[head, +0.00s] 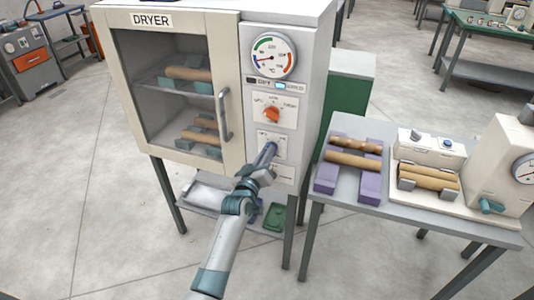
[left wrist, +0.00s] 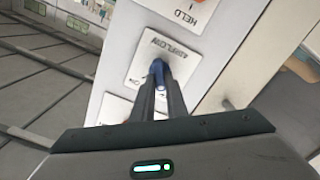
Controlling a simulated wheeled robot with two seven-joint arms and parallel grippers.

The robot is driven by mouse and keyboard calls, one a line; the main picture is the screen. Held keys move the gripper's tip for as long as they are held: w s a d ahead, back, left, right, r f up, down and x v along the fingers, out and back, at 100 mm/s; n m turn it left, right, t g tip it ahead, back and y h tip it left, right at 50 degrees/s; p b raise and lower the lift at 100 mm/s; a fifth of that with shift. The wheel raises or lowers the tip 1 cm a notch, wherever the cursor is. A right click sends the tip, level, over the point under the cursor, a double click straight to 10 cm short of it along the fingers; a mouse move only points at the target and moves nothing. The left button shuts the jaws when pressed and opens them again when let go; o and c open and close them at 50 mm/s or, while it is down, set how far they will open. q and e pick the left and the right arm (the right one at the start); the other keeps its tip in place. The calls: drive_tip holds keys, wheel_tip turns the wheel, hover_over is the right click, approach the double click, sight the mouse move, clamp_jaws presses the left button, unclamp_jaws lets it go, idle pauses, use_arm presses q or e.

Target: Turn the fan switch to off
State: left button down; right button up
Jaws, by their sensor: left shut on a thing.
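The dryer (head: 175,18) is a cream cabinet with a glass door, and its control panel is on the right side. The fan switch is a small blue lever (left wrist: 157,68) on a white plate (left wrist: 145,55) marked AIRFLOW, with ON near one end. In the head view the plate (head: 282,140) sits low on the panel, and my arm partly covers it. My left gripper (head: 268,152) is at this plate. In the left wrist view its two dark fingers (left wrist: 160,90) are shut on the blue lever. The right gripper is not in view.
An orange knob (head: 271,114) and a round gauge (head: 273,55) are above the switch. The door handle (head: 224,115) sticks out to its left. At right, a grey table (head: 375,190) carries wooden rolls on purple supports and a cream machine.

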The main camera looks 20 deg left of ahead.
use_arm(q)
drive_tip(key=shift+n, duration=0.6)
drive_tip(key=c, duration=1.8)
unclamp_jaws()
drive_tip(key=shift+o, duration=0.2)
drive_tip(key=s+b, duration=0.4)
drive_tip(key=s, duration=1.3)
drive_tip(key=shift+s+a, duration=0.2)
drive_tip(key=shift+a, duration=0.1)
drive_tip(key=shift+f, duration=0.1)
